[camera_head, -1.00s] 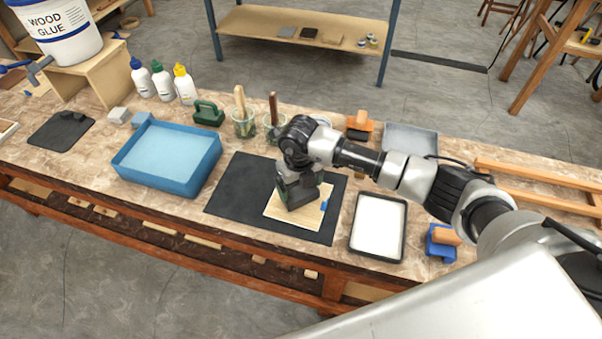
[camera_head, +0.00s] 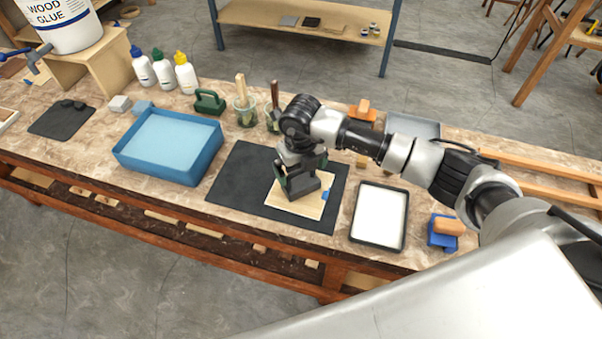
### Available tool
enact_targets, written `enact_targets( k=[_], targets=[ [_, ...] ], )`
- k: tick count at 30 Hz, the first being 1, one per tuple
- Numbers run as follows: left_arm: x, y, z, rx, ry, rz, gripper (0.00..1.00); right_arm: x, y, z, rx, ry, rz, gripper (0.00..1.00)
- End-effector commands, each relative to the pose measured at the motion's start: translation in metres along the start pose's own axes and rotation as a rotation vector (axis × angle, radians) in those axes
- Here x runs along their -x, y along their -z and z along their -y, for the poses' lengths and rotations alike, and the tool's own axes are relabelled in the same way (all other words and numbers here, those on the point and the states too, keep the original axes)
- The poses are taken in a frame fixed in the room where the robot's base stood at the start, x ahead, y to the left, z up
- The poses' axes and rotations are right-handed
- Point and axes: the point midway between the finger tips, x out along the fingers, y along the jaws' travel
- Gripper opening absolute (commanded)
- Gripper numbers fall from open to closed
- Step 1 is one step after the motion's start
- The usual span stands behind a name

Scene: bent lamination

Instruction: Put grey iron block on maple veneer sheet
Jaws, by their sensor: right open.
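The maple veneer sheet (camera_head: 310,207) is a pale wood rectangle lying on a black mat (camera_head: 232,184) in the middle of the bench. A dark grey block (camera_head: 304,188), which looks like the grey iron block, sits on the sheet's upper left part. My right gripper (camera_head: 301,172) is directly above the block, pointing down. Its fingers are open on either side of the block's upper part. The gripper partly hides the block's top. My left gripper is not in view.
A blue tray (camera_head: 122,158) stands left of the mat, and a black-rimmed white tray (camera_head: 355,236) stands right of it. A blue tool with a wooden handle (camera_head: 447,226) lies at right.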

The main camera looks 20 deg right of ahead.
Motion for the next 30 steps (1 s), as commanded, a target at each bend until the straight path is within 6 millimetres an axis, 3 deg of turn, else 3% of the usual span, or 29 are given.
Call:
enact_targets(
  k=[6, 13, 18, 30],
  targets=[
    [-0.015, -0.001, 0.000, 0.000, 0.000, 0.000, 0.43, 0.047, -0.001, 0.000, 0.001, 0.000, 0.006, 1.00],
    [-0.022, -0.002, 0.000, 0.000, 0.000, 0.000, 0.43, 0.084, -0.001, 0.001, -0.001, 0.001, 0.003, 1.00],
    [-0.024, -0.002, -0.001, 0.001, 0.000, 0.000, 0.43, 0.094, 0.000, 0.001, -0.002, 0.001, 0.000, 1.00],
    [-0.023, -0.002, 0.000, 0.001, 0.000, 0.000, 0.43, 0.095, 0.000, 0.000, -0.001, 0.000, 0.000, 1.00]
  ],
)
